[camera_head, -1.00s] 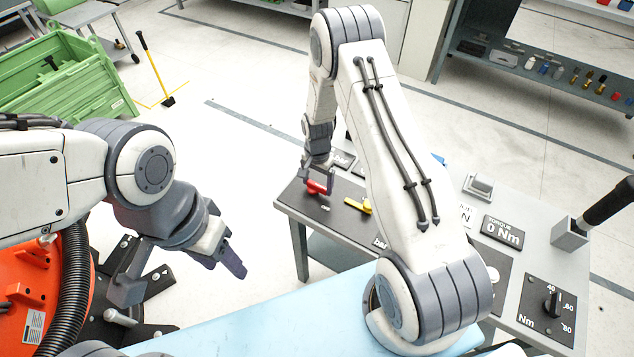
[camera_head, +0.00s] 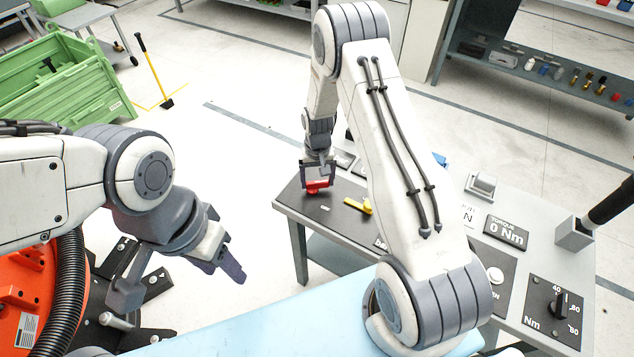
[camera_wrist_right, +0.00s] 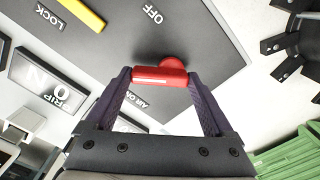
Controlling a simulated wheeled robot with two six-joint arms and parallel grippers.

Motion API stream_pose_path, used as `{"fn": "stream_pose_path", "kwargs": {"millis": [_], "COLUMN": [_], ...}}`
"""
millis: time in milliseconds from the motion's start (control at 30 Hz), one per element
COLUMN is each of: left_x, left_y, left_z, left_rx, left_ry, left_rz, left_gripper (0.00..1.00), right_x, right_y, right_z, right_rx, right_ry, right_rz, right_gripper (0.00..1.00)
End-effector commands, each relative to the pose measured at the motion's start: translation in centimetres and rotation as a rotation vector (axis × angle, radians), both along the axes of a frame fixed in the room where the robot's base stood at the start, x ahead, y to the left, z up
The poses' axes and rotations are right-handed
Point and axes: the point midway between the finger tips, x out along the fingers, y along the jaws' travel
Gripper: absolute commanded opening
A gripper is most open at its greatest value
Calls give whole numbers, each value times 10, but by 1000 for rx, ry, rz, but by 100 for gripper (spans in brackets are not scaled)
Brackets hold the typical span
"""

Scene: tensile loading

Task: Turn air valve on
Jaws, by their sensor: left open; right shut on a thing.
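The air valve's red handle (camera_head: 317,187) is on the dark panel at the far left end of the grey bench. My right gripper (camera_head: 318,180) is shut on this handle, one finger at each end. In the right wrist view the red handle (camera_wrist_right: 160,76) lies crosswise between the dark fingers of the gripper (camera_wrist_right: 163,95). The OFF label (camera_wrist_right: 152,14) is above the handle, and the AIR ON label (camera_wrist_right: 143,103) is below it, partly covered. My left gripper (camera_head: 231,263) is open and empty, hanging over the floor left of the bench.
A yellow lever (camera_head: 358,205) is right of the valve; a LOCK label (camera_wrist_right: 54,17) is close to it. A green crate (camera_head: 70,85) stands at the back left.

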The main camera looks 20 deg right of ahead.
Motion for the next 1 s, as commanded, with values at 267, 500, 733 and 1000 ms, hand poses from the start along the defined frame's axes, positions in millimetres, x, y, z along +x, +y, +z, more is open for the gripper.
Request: {"fn": "stream_pose_path", "kwargs": {"millis": [267, 500, 733, 1000], "left_x": [0, 0, 0, 0], "left_y": [0, 0, 0, 0], "left_z": [-8, -13, -16, -18], "left_rx": [0, 0, 0, 0], "left_ry": [0, 0, 0, 0], "left_rz": [0, 0, 0, 0], "left_gripper": [50, 50, 50, 50], "right_x": [3, 7, 9, 11], "right_y": [-1, 0, 1, 2], "right_z": [-1, 0, 0, 0], "right_rx": [0, 0, 0, 0], "right_ry": [2, 1, 2, 3], "right_rz": [262, 489, 680, 836], "right_gripper": [32, 32, 32, 32]}}
